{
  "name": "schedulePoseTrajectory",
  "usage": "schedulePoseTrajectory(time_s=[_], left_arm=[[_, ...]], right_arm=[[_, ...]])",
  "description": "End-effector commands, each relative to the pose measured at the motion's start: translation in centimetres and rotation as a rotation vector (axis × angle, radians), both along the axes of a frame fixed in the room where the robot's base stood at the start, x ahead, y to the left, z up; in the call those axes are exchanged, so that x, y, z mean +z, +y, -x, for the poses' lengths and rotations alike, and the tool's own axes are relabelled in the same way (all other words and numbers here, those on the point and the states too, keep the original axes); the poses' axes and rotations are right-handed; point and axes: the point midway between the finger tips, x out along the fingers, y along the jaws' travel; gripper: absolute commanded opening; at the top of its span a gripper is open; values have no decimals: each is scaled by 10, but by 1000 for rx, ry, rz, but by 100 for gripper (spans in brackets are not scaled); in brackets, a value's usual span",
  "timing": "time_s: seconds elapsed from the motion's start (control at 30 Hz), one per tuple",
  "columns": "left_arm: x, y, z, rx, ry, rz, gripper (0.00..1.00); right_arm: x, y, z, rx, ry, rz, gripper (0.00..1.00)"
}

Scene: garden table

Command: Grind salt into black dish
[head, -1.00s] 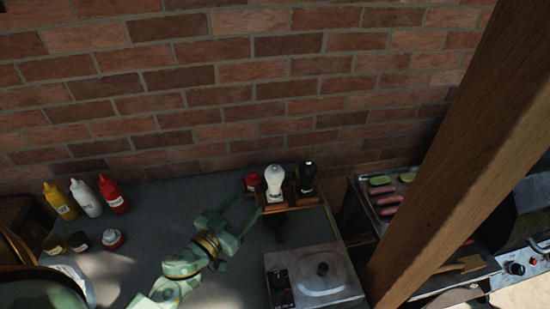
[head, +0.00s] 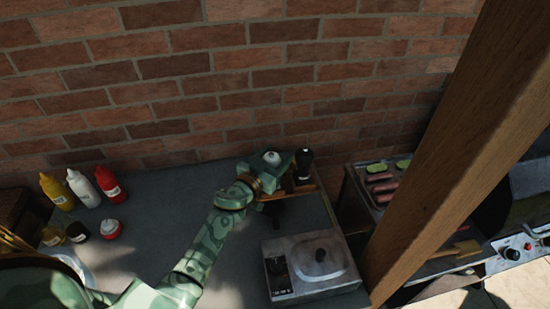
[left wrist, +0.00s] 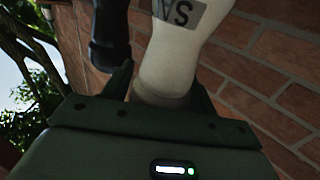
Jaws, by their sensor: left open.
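The white salt mill (head: 271,158) stands at the wooden caddy (head: 302,189) by the brick wall, mostly hidden behind my left gripper (head: 285,172). In the left wrist view the salt mill (left wrist: 176,55), labelled "SA", rises between the two open fingers (left wrist: 160,85), not gripped. The black pepper mill (head: 304,165) stands just right of it and shows in the left wrist view (left wrist: 109,35). I cannot be sure of the black dish; a dark shape (head: 276,214) lies in front of the caddy, perhaps only shadow. My right gripper is not in view.
A grey cooker with a lid (head: 318,262) stands front right of the caddy. Yellow, white and red bottles (head: 84,187) and small round containers (head: 80,230) are at the left. A wooden post (head: 440,150) crosses the right. The table's middle is partly clear.

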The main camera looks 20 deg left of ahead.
Motion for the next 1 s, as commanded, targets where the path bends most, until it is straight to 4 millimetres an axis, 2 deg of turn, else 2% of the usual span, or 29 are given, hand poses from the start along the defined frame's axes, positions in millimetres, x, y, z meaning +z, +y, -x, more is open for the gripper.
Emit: schedulePoseTrajectory(time_s=[0.17, 0.27, 0.3, 0.67, 1.0], left_arm=[[0, 0, 0, 0, 0, 0, 58], [0, 0, 0, 0, 0, 0, 30], [0, 0, 0, 0, 0, 0, 26], [0, 0, 1, -46, 2, -2, 26], [0, -2, 2, -278, 3, -6, 26]], right_arm=[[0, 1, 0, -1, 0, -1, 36], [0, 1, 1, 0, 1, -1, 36], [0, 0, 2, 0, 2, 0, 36], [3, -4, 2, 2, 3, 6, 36], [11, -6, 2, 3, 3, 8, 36]])
